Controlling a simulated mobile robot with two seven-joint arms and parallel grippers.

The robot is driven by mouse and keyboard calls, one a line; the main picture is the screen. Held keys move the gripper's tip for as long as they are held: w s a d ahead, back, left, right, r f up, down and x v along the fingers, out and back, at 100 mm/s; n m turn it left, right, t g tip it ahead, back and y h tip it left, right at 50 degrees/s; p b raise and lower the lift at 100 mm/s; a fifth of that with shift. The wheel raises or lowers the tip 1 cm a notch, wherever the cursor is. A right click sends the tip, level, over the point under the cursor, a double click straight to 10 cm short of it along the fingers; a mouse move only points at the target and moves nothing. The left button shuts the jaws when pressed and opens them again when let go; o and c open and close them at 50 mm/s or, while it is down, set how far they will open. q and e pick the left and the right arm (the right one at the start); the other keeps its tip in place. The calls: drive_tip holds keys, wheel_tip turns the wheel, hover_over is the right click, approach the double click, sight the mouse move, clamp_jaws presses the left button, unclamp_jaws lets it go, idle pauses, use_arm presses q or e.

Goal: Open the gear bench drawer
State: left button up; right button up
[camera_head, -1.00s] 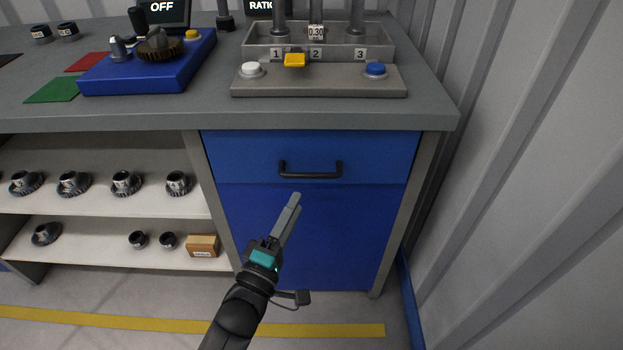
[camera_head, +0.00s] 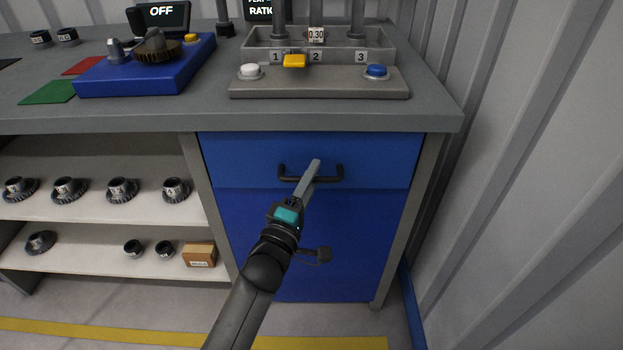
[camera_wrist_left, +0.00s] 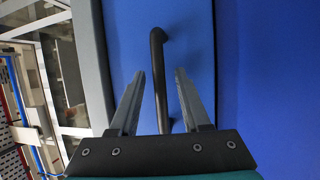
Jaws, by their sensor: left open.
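The blue drawer front (camera_head: 235,155) sits under the bench top and is flush with the bench, closed. Its black bar handle (camera_head: 330,178) runs across the middle of the front. My left gripper (camera_head: 315,165) is in front of the handle and overlaps it in the head view. In the left wrist view the handle (camera_wrist_left: 157,70) runs between the two open fingers of my left gripper (camera_wrist_left: 162,80), with gaps on both sides. Whether the fingertips reach past the bar is hard to tell. My right gripper is not seen.
The grey bench top (camera_head: 150,118) overhangs the drawer. A grey panel with buttons (camera_head: 320,85) and a blue fixture (camera_head: 140,80) stand on it. Open shelves (camera_head: 90,205) with several gears are at left. A corrugated wall (camera_head: 520,150) is close at right.

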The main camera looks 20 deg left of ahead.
use_arm(q)
clamp_jaws()
idle(1.3)
